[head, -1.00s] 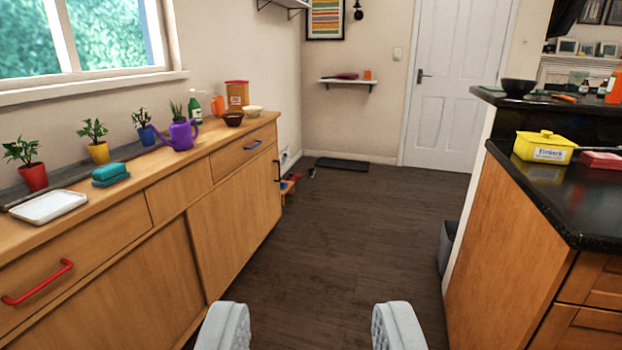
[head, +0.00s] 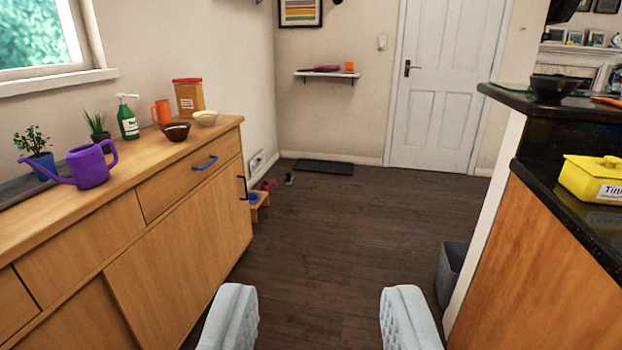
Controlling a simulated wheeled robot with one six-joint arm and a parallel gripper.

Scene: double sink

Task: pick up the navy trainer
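A small dark shoe (head: 289,179), which looks like the navy trainer, lies on the floor near the front left of the dark doormat. It is too small to be sure of its colour. A red shoe-like item (head: 268,184) sits to its left, by the end of the wooden cabinet. My gripper (head: 318,320) is open and empty at the bottom of the view, its two pale fingers wide apart. It is far from the shoe, with a long stretch of floor between them.
The wooden cabinet (head: 175,220) runs along the left, with a low stool (head: 257,203) at its far end. The black-topped counter (head: 530,240) stands on the right, a grey bin (head: 450,272) beside it. The dark wood floor (head: 330,235) between them is clear. A doormat (head: 323,167) lies at the back.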

